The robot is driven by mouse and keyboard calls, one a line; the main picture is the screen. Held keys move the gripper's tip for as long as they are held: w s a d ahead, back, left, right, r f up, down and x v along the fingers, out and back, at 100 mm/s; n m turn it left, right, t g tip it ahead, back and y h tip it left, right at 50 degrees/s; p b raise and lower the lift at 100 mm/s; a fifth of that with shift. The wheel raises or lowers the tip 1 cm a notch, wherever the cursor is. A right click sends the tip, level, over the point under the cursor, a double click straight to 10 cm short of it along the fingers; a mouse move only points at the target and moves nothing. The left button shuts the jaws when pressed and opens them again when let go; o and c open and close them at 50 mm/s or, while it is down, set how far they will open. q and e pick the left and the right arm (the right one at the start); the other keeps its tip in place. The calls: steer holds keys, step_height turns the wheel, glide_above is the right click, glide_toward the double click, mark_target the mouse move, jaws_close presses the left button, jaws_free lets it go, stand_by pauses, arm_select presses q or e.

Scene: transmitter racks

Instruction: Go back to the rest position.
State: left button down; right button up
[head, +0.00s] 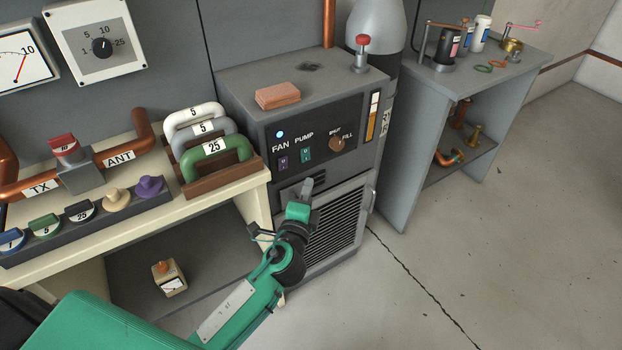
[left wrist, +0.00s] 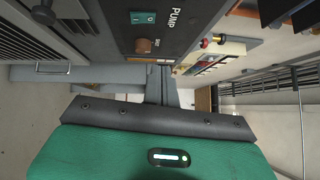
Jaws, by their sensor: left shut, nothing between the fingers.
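My left gripper (head: 306,188) is at the end of the green arm that comes in from the lower left in the head view. Its fingers are shut and empty, in front of the grey cooling cabinet (head: 232,88), below the panel with the FAN and PUMP switches. In the left wrist view the shut fingers (left wrist: 161,84) point toward the cabinet front, with the PUMP switch (left wrist: 143,17) and a brown knob (left wrist: 143,45) above them. My right gripper does not show.
A cream bench (head: 240,193) with colored handles and plugs stands left of the cabinet. A pinkish block (head: 277,95) lies on the cabinet top. A grey shelf table (head: 420,85) with bottles stands at the right. The floor (head: 500,230) at the right is clear.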

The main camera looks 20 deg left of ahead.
arm_select(q)
steer(key=shift+s+d, duration=0.1)
steer(key=shift+s, duration=0.6)
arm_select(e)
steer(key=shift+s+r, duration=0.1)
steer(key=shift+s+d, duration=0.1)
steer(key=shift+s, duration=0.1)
